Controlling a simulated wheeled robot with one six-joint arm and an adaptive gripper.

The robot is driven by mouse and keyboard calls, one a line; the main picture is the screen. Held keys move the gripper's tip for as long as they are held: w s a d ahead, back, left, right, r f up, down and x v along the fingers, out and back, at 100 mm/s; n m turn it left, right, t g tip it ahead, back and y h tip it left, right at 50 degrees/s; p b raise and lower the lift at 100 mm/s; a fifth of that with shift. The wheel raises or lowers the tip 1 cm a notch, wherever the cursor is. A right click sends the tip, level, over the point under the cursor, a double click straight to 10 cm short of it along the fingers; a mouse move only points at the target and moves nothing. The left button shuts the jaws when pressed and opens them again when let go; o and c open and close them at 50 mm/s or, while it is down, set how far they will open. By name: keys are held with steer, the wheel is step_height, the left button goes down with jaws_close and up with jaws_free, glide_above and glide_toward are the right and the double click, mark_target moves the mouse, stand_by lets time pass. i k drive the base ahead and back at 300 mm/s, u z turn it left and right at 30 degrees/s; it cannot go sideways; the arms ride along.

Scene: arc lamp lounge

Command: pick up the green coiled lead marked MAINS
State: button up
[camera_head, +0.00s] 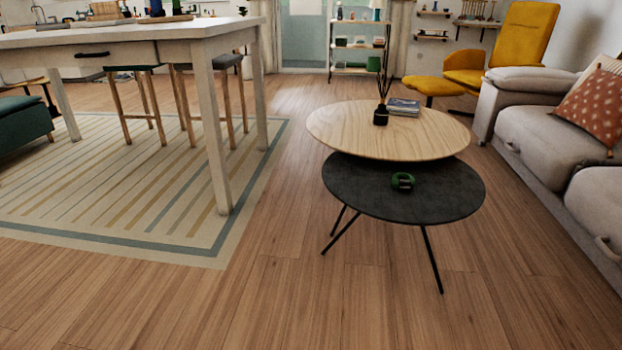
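My gripper is not in view.
The light wooden round top (340,125) overlaps the dark table's far side and bears a dark reed vase (381,117) and books (404,106). A grey sofa (540,140) stands right, a tall white table (200,30) left. The wooden floor (290,290) in front is clear.

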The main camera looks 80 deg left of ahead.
mark_target(402, 181)
steer(key=u, duration=2.4)
